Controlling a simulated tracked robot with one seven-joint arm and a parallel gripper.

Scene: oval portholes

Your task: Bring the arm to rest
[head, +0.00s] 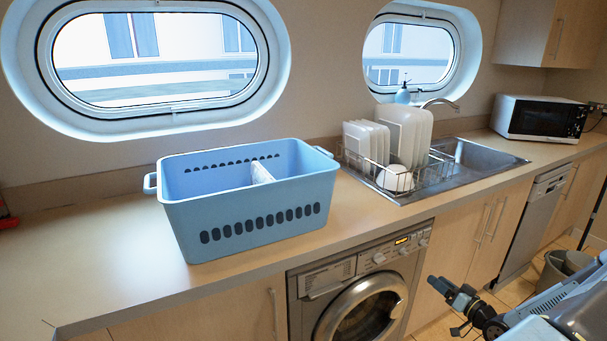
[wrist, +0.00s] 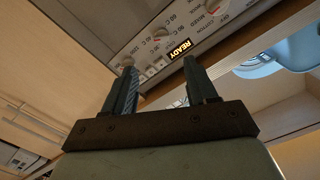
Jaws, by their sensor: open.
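My gripper (head: 450,290) is low at the right in the head view, in front of the cupboard doors beside the washing machine and below the worktop edge. In the wrist view my gripper (wrist: 155,85) has its two fingers apart, with nothing between them. Behind the fingers is the washing machine's panel (wrist: 150,35) with dials and a lit display reading READY. The washing machine (head: 362,300) stands under the worktop in the head view. My arm reaches in from the lower right corner.
A blue basket (head: 255,215) with a white item inside stands on the worktop (head: 100,260). A dish rack (head: 430,170) with white dishes sits by the sink (head: 480,160). A microwave (head: 540,118) is at the far right. A grey bin (head: 555,268) stands on the floor. The worktop's left end is mostly clear.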

